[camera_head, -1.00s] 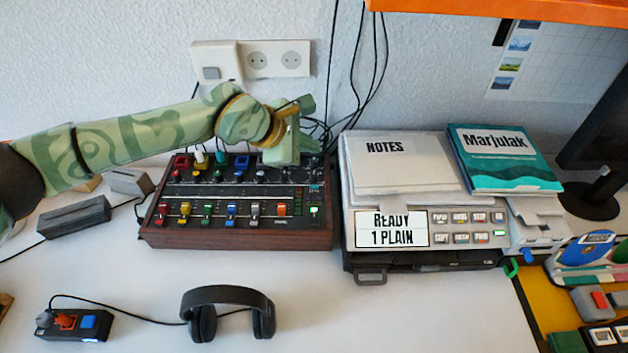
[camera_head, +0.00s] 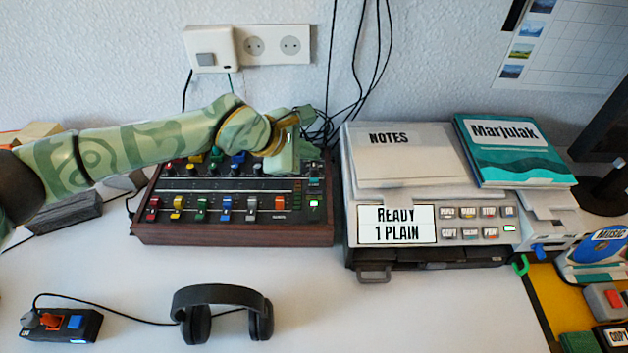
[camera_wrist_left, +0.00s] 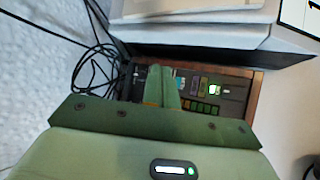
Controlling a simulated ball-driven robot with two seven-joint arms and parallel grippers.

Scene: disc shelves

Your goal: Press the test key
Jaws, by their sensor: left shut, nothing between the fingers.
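A mixer with wooden sides (camera_head: 200,233) stands on the desk, with rows of coloured knobs and faders and a lit green key at its right. My left gripper (camera_head: 290,160) is shut and empty, over the mixer's right rear part, pointing down. In the left wrist view its closed fingers (camera_wrist_left: 163,85) lie in front of the mixer panel (camera_wrist_left: 228,88), where several small keys and a lit one show. I cannot tell whether the fingertips touch the panel. Key lettering there is too small to read, so I cannot single out the test key. My right gripper is not in view.
A printer (camera_head: 480,230) with a "READY 1 PLAIN" display and small keys stands close at the mixer's right, with notes (camera_head: 400,160) and a book (camera_head: 515,150) on top. Cables (camera_head: 365,60) hang behind. Headphones (camera_head: 222,300) and a small box (camera_head: 60,325) lie in front.

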